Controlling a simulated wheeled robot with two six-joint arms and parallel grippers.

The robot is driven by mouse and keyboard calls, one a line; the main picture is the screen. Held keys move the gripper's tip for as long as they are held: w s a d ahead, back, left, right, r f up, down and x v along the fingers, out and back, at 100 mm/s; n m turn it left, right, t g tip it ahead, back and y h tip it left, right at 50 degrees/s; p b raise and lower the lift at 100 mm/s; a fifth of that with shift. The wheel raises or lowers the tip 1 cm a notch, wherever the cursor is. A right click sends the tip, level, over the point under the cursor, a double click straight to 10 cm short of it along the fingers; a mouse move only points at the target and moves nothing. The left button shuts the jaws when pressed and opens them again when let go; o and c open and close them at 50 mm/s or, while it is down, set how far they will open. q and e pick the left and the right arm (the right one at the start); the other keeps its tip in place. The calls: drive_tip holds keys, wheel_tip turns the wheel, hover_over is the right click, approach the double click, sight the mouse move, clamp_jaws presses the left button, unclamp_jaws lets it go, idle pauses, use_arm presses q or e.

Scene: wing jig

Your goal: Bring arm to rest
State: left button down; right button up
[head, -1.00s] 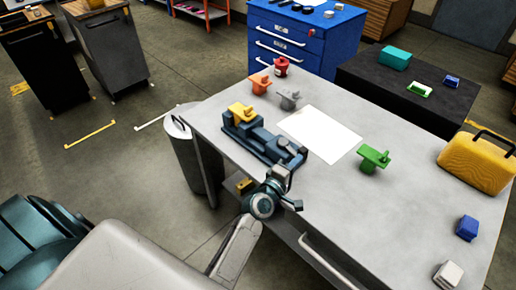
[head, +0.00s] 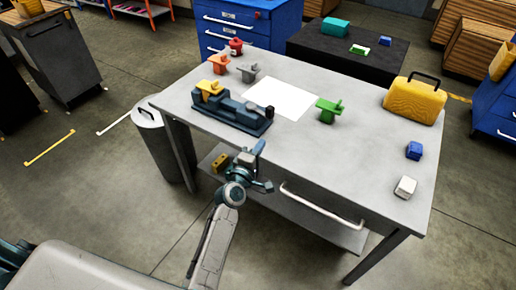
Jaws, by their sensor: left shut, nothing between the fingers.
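My left gripper (head: 262,166) is in front of the near edge of the grey table (head: 330,160), close to the drawer. It is shut and holds nothing. My left arm comes up from the bottom of the head view. The dark blue jig (head: 240,117) stands on the table near its front left edge, with a yellow part (head: 209,89) on its left end. The gripper is apart from the jig, nearer to me. My right gripper is not in view.
On the table are an orange part (head: 218,64), a grey part (head: 247,71), a white sheet (head: 283,98), a green part (head: 327,110), a yellow case (head: 414,100), a blue block (head: 413,151) and a white block (head: 405,187). A grey bin (head: 158,150) stands left of the table.

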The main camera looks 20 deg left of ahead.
use_arm(q)
drive_tip(key=s+a+f+m+g, duration=0.1)
drive_tip(key=s+f+m+g, duration=0.35)
drive_tip(key=f, duration=0.75)
drive_tip(key=s+a+f+m+g+y, duration=0.1)
drive_tip(key=s+a+f, duration=0.1)
drive_tip(key=s+f, duration=0.8)
drive_tip(key=s+a+f+m+g, duration=0.1)
drive_tip(key=s+f+m+g, duration=0.15)
drive_tip(key=f, duration=1.25)
drive_tip(key=s+a+f+m+g, duration=0.3)
drive_tip(key=s+f, duration=0.3)
drive_tip(key=s, duration=0.6)
drive_tip(key=s+a+f+m+g+y, duration=0.1)
drive_tip(key=s+f, duration=0.5)
drive_tip(key=s, duration=0.6)
drive_tip(key=s+a+f+m+g+y, duration=0.1)
drive_tip(key=s+a+f+m+g, duration=0.3)
drive_tip(key=s, duration=0.9)
drive_tip(key=a+f, duration=0.2)
drive_tip(key=a, duration=0.1)
drive_tip(key=shift+a+f+m+g, duration=0.15)
drive_tip(key=shift+f+m+g, duration=0.15)
drive_tip(key=shift+m, duration=0.1)
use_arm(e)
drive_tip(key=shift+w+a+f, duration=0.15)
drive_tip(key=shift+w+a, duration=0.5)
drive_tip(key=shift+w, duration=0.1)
